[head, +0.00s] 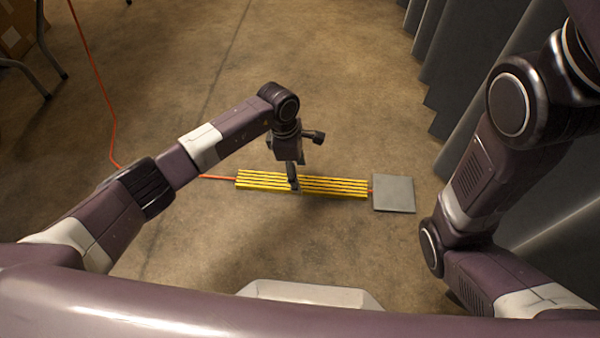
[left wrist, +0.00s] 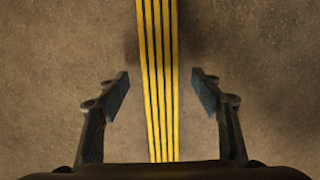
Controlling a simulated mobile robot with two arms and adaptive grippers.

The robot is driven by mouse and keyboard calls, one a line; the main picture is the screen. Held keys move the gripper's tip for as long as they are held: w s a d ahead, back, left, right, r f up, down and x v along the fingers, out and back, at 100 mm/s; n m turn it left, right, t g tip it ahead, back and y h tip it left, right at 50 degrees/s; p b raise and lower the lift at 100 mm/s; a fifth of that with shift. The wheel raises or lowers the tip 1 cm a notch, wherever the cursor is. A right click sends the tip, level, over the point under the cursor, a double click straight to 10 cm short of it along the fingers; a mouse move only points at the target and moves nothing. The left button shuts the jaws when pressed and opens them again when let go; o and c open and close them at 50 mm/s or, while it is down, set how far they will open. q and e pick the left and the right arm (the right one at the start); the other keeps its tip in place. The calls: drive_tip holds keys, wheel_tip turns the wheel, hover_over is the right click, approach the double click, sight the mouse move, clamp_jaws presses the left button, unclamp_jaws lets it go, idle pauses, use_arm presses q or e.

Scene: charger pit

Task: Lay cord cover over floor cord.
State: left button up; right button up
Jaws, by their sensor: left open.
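The yellow cord cover (head: 335,186), with dark lengthwise stripes, lies on the floor over the line of the orange floor cord (head: 218,177). Cord shows at both ends of the cover, and the part between is hidden. My left gripper (head: 294,186) is over the middle of the cover and points down. In the left wrist view, the cover (left wrist: 158,60) runs between the open fingers of my left gripper (left wrist: 160,95), with a gap on each side. The right arm shows at the right, but its gripper is out of view.
A flat grey plate (head: 394,194) lies at the cover's right end, where the cord meets it. Grey pleated panels (head: 480,70) line the right side. A cardboard box (head: 17,25) and dark metal legs (head: 50,45) stand at the upper left. The floor around the cover is clear.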

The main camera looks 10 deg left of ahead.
use_arm(q)
wheel_tip(320, 180, up, 8)
drive_tip(key=a+p, duration=0.1)
drive_tip(key=p, duration=0.4)
drive_tip(key=shift+a+r, duration=0.15)
drive_tip(key=shift+r, duration=0.05)
